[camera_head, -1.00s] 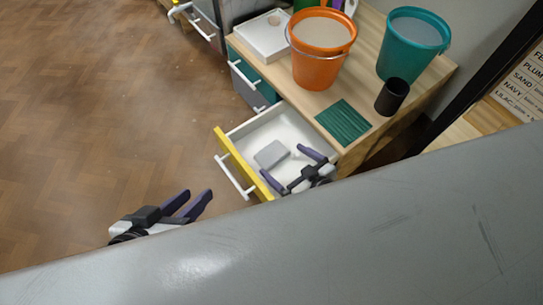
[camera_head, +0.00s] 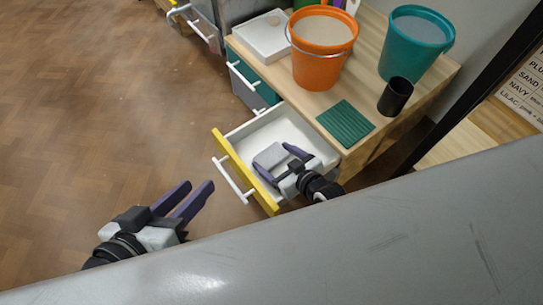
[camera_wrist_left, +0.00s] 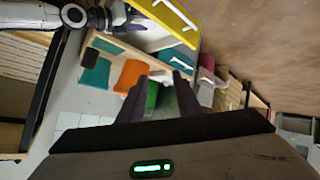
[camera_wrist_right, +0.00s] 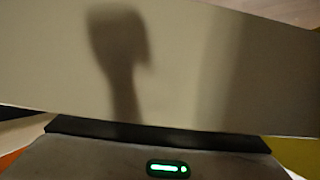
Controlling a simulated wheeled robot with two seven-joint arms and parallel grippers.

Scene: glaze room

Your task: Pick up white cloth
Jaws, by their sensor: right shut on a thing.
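The white cloth (camera_head: 266,157), a small pale grey-white folded square, is in the open drawer (camera_head: 237,166) with the yellow front. My right gripper (camera_head: 273,158) reaches into the drawer with its two fingers on either side of the cloth, shut on it. In the right wrist view a broad pale surface (camera_wrist_right: 190,70) with a dark shadow fills most of the picture, and the fingertips are hidden. My left gripper (camera_head: 200,187) is open and empty over the floor to the left of the drawer. Its parted fingers also show in the left wrist view (camera_wrist_left: 161,98).
The wooden counter (camera_head: 310,97) above the drawer holds an orange bucket (camera_head: 320,65), a teal bucket (camera_head: 410,50), a black cup (camera_head: 394,96), a green ribbed mat (camera_head: 345,124) and a white tray (camera_head: 255,45). A grey surface (camera_head: 330,240) spans the near side. The floor at left is clear.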

